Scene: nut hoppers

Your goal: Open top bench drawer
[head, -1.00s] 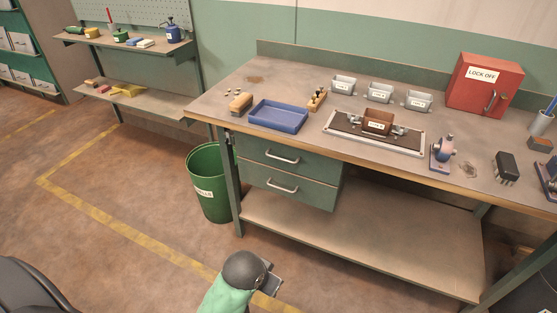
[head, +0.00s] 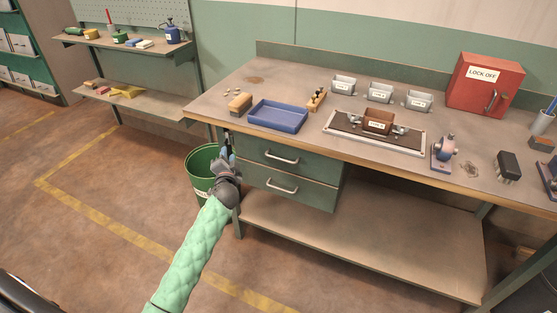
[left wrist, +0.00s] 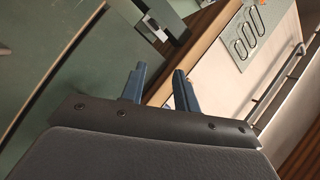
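The green bench (head: 340,230) has two drawers under its left end. The top drawer (head: 315,165) looks shut, with a pale bar handle (head: 282,157) on its front. My left gripper (head: 228,150) is upright beside the bench's left leg, left of that handle and apart from it. In the left wrist view my left gripper (left wrist: 158,84) has its two blue fingers apart with nothing between them. A pale metal piece beyond the fingers there is cut off, and I cannot tell whether it is a handle. My right gripper is not in view.
A lower drawer (head: 310,193) sits directly below. A green bin (head: 200,165) stands behind my left arm. The bench top carries a blue tray (head: 278,116), small hoppers and a red lock-off box (head: 484,84). The floor before the drawers is clear.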

